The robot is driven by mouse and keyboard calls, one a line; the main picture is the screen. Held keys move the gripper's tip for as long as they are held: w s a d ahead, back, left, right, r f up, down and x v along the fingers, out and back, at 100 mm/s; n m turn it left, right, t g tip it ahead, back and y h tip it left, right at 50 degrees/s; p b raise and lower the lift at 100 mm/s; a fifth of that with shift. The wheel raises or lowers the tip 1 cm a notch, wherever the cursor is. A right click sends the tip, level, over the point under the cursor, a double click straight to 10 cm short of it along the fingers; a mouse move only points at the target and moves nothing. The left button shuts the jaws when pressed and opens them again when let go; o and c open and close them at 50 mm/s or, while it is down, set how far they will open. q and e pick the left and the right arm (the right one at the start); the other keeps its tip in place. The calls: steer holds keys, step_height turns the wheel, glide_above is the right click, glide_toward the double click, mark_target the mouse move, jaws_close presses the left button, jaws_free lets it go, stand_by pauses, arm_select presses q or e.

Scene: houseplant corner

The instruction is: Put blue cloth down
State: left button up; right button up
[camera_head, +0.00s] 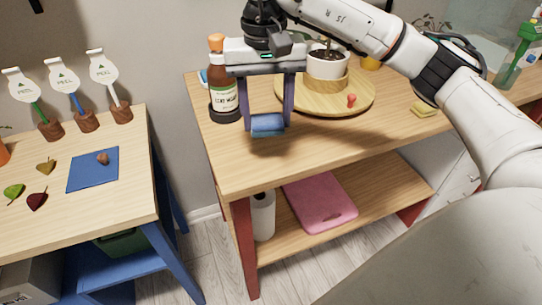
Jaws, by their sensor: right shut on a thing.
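The blue cloth (267,129) is a small folded pad between the two fingers of my right gripper (268,121). The gripper points down and is shut on the cloth. It is over the left front part of the right-hand wooden table (325,143), in front of a brown bottle. I cannot tell whether the cloth touches the tabletop. My left gripper is not in view.
The brown bottle (222,93) with an orange cap stands close behind the gripper. A round wooden board (358,99) bears a potted plant (326,62) and a small red thing (351,100). A yellow sponge (423,108) lies at right. The front tabletop is clear.

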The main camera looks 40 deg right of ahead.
steer(key=shift+w+d+r+m, duration=0.5)
steer(key=shift+w+d, duration=0.1)
steer(key=shift+d, duration=0.15)
steer(key=shift+w+d+b, duration=0.2)
steer(key=shift+d+b, duration=0.15)
steer(key=shift+m, duration=0.3)
step_height(320, 180, down, 5)
steer(key=shift+w+d+f+b, duration=0.1)
steer(key=shift+d+b, duration=0.05)
steer(key=shift+b, duration=0.2)
steer(key=shift+f, duration=2.05)
steer(key=shift+f, duration=0.2)
steer(key=o, duration=1.1)
steer(key=shift+r, duration=0.1)
